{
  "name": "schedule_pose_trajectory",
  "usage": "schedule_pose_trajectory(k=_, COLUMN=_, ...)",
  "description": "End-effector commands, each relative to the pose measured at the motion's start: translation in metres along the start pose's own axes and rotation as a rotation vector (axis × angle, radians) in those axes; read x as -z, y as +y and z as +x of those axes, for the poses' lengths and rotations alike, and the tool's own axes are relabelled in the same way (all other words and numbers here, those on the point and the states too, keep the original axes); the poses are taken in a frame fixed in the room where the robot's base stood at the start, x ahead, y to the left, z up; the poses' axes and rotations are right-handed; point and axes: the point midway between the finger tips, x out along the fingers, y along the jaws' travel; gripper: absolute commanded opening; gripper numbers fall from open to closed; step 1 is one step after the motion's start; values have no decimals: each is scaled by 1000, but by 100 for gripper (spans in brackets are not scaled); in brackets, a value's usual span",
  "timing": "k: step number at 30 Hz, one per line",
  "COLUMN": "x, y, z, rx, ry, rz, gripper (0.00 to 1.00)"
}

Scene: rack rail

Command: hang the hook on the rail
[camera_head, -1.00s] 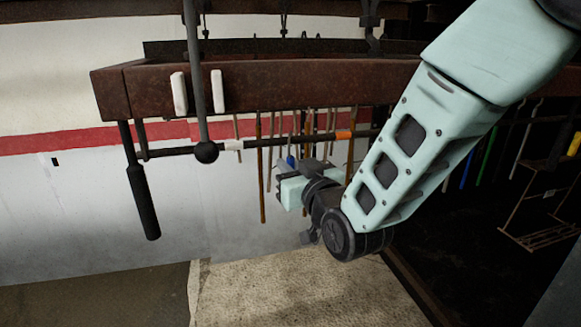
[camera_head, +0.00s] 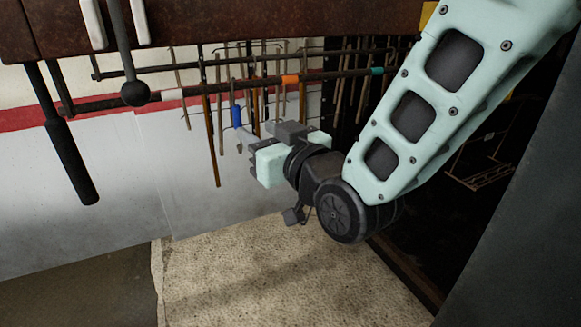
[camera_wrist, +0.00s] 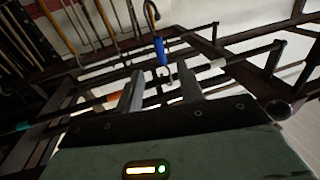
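The hook, with a blue handle (camera_head: 237,115), shows in the head view just left of and behind my gripper (camera_head: 268,150). A thin curved end shows below the blue part. In the wrist view the blue handle (camera_wrist: 160,50) appears just past the gap between my two fingers (camera_wrist: 160,74). The fingers stand apart and I see no contact with the handle. The rail (camera_head: 215,87) is a dark bar with white, orange and teal bands; it also crosses the wrist view (camera_wrist: 80,106). I cannot tell what the hook's upper end rests on.
Several long-handled tools (camera_head: 209,125) hang around the rail. A black-gripped bar (camera_head: 70,160) and a ball-ended rod (camera_head: 135,92) hang at the left. A rusty beam (camera_head: 200,20) runs overhead. A pale mat (camera_head: 240,270) lies below, with free room above it.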

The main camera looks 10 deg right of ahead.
Motion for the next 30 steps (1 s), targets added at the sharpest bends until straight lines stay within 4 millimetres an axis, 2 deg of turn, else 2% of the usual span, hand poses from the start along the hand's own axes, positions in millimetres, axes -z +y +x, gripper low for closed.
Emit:
schedule_pose_trajectory(k=3, x=-4, y=0, z=-29, rx=2, ry=3, rz=1, gripper=38)
schedule_pose_trajectory(k=17, x=-6, y=1, z=-40, rx=-9, ry=6, rz=0, gripper=38)
schedule_pose_trajectory(k=26, x=-5, y=0, z=-57, rx=2, ry=5, rz=3, gripper=38)
schedule_pose_trajectory(k=30, x=0, y=0, z=-74, rx=2, ry=2, rz=0, gripper=38)
